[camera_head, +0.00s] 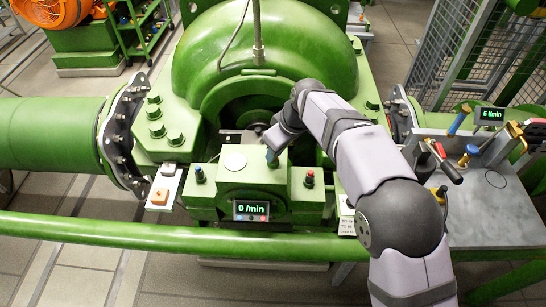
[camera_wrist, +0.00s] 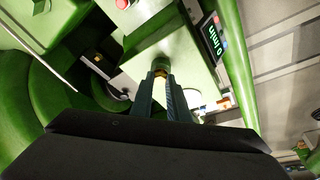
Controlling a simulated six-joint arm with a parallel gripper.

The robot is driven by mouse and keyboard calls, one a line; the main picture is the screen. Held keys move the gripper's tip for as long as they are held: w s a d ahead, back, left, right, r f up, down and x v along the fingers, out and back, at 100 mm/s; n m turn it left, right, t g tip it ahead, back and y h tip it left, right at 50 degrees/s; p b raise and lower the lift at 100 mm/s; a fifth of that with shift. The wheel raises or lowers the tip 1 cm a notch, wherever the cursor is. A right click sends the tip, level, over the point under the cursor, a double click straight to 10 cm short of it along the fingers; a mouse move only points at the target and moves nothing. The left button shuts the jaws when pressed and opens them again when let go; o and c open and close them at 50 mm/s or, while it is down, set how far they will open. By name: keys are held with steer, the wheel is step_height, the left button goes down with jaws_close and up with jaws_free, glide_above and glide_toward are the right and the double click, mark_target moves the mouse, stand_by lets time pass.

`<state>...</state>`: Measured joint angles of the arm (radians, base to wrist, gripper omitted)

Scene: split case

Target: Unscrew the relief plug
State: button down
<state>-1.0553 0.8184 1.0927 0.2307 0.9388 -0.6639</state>
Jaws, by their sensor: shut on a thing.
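The relief plug shows in the wrist view as a small brass-coloured piece (camera_wrist: 160,67) on top of the green bearing housing (camera_wrist: 165,35). My gripper (camera_wrist: 161,78) is shut on it, with both dark fingers close together around the plug. In the head view my gripper (camera_head: 272,157) points down at the top of the green housing (camera_head: 262,182), right of a pale round disc (camera_head: 235,160). The fingers hide the plug there. I cannot tell how far it is threaded in.
A display (camera_head: 251,210) on the housing front reads 0 l/min. A grey bench (camera_head: 490,220) with tools and a 5 l/min display (camera_head: 490,114) stands right. A green rail (camera_head: 120,230) crosses in front.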

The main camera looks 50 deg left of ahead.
steer(key=n+g+p, duration=0.1)
steer(key=n, duration=0.2)
steer(key=shift+d+f+p, duration=0.1)
steer(key=shift+f+p, duration=0.05)
steer(key=shift+p, duration=0.15)
steer(key=shift+f+n, duration=0.2)
steer(key=shift+n, duration=0.3)
steer(key=shift+w+r, duration=0.1)
steer(key=shift+r, duration=0.25)
steer(key=c, duration=1.9)
jaws_free()
steer(key=shift+c, duration=0.2)
steer(key=shift+r, duration=0.15)
